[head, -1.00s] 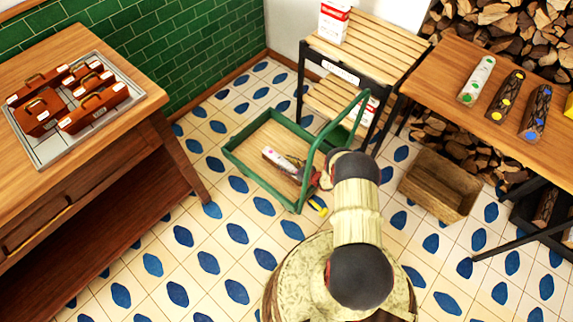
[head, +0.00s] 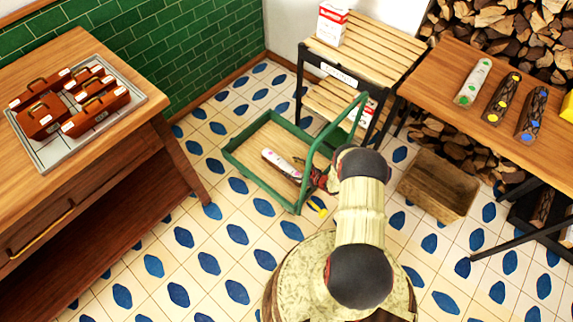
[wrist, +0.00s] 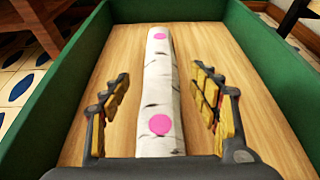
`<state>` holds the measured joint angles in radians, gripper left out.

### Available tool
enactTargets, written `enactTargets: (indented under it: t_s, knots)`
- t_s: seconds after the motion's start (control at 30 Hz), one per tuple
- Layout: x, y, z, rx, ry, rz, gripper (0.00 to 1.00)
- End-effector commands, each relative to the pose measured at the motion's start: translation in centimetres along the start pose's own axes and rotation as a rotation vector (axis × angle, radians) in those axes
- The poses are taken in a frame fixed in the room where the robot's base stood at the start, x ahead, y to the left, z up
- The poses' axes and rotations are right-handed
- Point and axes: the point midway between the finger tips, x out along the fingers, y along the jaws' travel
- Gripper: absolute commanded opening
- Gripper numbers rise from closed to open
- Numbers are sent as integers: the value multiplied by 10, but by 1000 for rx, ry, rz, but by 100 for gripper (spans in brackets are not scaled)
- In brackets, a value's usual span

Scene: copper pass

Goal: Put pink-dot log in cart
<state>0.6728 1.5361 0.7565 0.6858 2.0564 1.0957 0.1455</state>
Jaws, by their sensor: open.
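The pink-dot log (head: 281,162) is a pale birch log with pink dots. It lies on the wooden floor of the green cart (head: 246,166). The wrist view shows the log (wrist: 160,90) lying lengthwise between green cart walls (wrist: 67,85). My gripper (wrist: 162,92) is open, with one yellow-padded finger on each side of the log and a visible gap on both sides. In the head view my gripper (head: 308,181) is at the log's near end, partly hidden by the cart's handle and my arm.
A table (head: 440,75) at right holds logs with green (head: 474,82), yellow (head: 502,98) and blue (head: 531,115) dots. A wooden crate (head: 438,186) stands on the floor right of my arm. A slatted shelf (head: 375,60) stands behind the cart. Red toolboxes sit on the left table (head: 110,50).

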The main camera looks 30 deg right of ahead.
Motion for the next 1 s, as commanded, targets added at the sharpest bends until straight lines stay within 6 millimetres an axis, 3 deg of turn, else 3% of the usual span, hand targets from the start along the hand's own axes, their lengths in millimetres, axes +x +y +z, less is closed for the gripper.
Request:
enactTargets:
  t_s: [0.03,0.2,0.4,1.0]
  knots:
    - [-14,-2,5,1,-1,-3,62]
    - [-48,-2,3,2,-1,-3,62]
    - [-71,-2,2,0,-2,-2,62]
    - [-78,0,1,-1,-2,0,62]
